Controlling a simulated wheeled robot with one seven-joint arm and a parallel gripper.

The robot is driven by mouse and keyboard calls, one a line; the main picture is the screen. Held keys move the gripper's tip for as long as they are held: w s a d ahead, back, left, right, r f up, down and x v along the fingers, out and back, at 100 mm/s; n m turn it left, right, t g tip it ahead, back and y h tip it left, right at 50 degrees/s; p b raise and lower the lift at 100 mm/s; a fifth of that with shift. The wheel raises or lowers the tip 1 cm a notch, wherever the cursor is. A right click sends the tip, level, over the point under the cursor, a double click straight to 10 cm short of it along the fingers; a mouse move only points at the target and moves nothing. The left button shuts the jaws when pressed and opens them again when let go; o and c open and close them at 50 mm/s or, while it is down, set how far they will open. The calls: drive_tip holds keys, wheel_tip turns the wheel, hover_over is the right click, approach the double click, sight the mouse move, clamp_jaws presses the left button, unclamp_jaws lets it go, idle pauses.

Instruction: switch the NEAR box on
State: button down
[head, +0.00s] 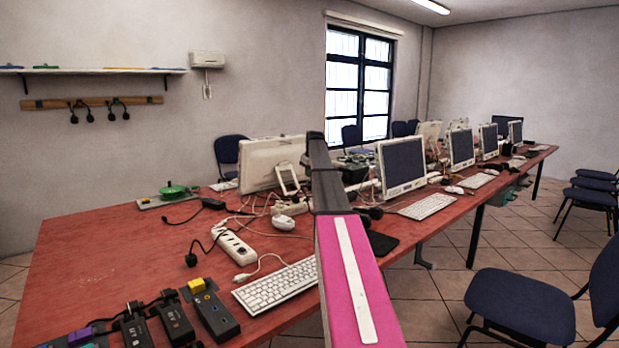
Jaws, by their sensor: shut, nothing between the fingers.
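No box in the head view carries a readable NEAR label. At the front left of the red table stand a dark box with coloured buttons (215,316), a grey block with a yellow top (197,288) and a grey block with a purple top (80,337), cut by the lower edge. Two black plugs or adapters with pale markings (175,322) stand between them with black cables. Farther back, a green round part (173,190) sits on a flat grey plate. Switch positions are too small to tell. My pink and dark arm crosses the middle; its gripper does not show.
Blue chairs (520,305) stand at right. The table's left middle is mostly clear. A wall shelf (95,71) hangs above.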

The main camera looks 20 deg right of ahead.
sight(307, 199)
drive_tip(key=x, duration=1)
drive_tip(key=shift+s+d+f, duration=0.2)
drive_tip(key=shift+s+d, duration=0.1)
drive_tip(key=shift+s, duration=0.05)
drive_tip(key=shift+d+f, duration=0.1)
drive_tip(key=shift+f, duration=0.55)
drive_tip(key=shift+w, duration=0.1)
